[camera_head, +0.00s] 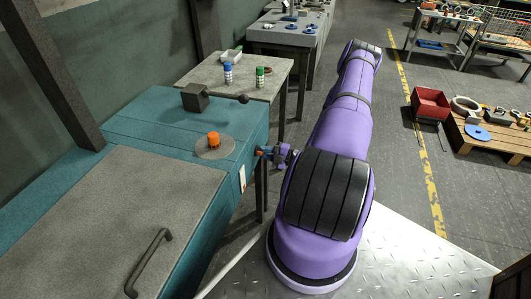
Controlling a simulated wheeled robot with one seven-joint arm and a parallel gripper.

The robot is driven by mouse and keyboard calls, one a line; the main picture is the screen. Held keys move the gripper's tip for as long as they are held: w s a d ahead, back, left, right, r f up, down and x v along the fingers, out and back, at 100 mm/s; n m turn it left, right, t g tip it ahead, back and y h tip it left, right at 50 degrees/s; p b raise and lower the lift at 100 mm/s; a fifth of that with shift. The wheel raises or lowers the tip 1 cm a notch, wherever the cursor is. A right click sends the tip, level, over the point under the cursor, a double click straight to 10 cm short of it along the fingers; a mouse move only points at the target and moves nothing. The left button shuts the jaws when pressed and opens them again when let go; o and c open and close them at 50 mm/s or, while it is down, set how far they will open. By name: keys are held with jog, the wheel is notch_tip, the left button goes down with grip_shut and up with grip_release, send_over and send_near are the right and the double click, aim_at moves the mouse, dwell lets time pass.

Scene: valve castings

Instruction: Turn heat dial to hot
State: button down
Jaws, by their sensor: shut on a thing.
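A teal machine (140,125) with a grey lid stands at the left. My gripper (265,151) is at its right side, close to the upper edge, shut on a small dark knob there that appears to be the heat dial. The fingers and arm hide most of the knob, so its pointer and any marks cannot be read. An orange knob (213,138) stands on a round grey plate (216,150) on the machine's top, apart from my gripper. A white label (242,178) is on the machine's side, below and left of the gripper.
A dark block with a ball-ended lever (196,97) sits on the machine top. A grey table (225,76) behind holds a blue can (227,72) and a green can (260,77). A red bin (430,104) stands right, by a pallet (490,143). The floor between is clear.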

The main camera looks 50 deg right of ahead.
jog(key=shift+m, duration=1.1)
jog(key=shift+s, duration=0.1)
jog(key=c, duration=1)
grip_release()
jog(key=shift+c, duration=0.2)
jog(key=v, duration=1)
jog(key=shift+s+d, duration=0.15)
jog(key=shift+s, duration=0.2)
